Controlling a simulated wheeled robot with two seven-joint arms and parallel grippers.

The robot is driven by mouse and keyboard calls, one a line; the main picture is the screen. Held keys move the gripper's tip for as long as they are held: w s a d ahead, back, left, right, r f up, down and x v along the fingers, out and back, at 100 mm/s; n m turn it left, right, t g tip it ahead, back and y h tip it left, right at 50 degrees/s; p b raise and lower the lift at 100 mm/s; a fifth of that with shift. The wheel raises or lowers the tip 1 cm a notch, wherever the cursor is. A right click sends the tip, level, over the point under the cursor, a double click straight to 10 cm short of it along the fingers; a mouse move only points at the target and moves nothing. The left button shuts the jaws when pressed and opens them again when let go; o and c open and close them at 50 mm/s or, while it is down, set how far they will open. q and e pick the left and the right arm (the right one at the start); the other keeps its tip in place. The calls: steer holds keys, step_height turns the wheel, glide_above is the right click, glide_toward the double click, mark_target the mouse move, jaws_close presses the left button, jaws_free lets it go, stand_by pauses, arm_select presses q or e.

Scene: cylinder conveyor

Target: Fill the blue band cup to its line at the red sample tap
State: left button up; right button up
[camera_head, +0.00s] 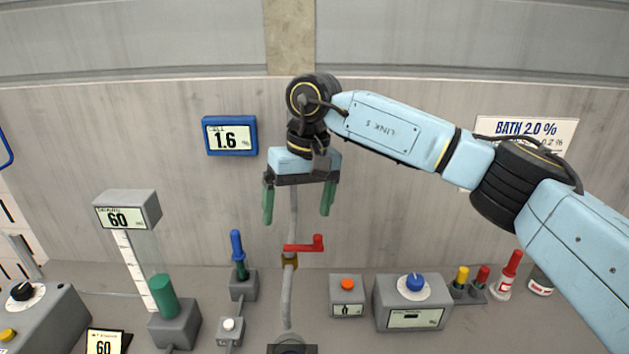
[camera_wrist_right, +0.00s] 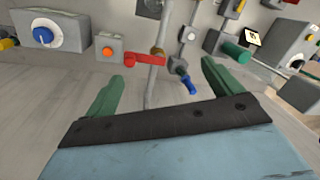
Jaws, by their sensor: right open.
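The red sample tap (camera_head: 305,244) is a red lever on a grey vertical pipe with a brass fitting, at the centre of the head view. It also shows in the right wrist view (camera_wrist_right: 145,60). My right gripper (camera_head: 298,210) is open and empty, its green fingers pointing down, one on each side of the pipe in the picture and above the red lever. The right wrist view shows the two fingers (camera_wrist_right: 163,72) apart with nothing between them. I cannot make out a cup with a blue band in either view. My left gripper is not in view.
A blue-handled piece (camera_head: 237,245) and a green cylinder (camera_head: 163,297) stand in grey blocks left of the pipe. Right are an orange-button box (camera_head: 347,290), a blue-knob box (camera_head: 412,300) and a red-and-white bottle (camera_head: 508,275). A wall display (camera_head: 230,137) reads 1.6.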

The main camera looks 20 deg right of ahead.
mark_target(318, 237)
steer(key=w+d+r+h, duration=0.1)
steer(key=d+r+h, duration=0.1)
steer(key=d, duration=0.2)
steer(key=shift+a+f+b, duration=0.1)
steer(key=shift+f+b, duration=3.55)
steer(key=shift+f, duration=1.8)
